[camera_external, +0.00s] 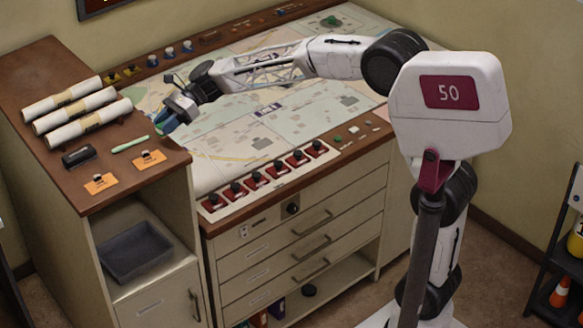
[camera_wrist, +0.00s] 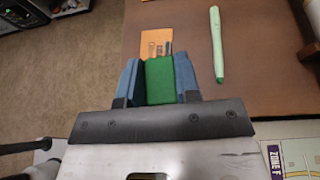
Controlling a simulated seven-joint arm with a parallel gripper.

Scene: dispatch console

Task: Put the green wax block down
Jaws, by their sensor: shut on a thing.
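The green wax block (camera_wrist: 160,80) is between the two blue fingers of my gripper (camera_wrist: 158,76) in the wrist view. The fingers are shut on it from both sides. In the external view my gripper (camera_external: 174,116) is at the right edge of the brown side cabinet top (camera_external: 75,190), beside the map table. The block is mostly hidden by the fingers there. In the wrist view the block's far end overlaps the near side of an orange card (camera_wrist: 155,40) with clips on it. I cannot tell how high the block is above the cabinet top.
A pale green marker (camera_external: 130,145) lies on the cabinet top, close to my gripper. Two orange cards, a black stapler-like object (camera_external: 77,157) and several rolled papers (camera_external: 65,103) lie there too. The cabinet's front corner is bare. The map table (camera_external: 290,110) adjoins on the right.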

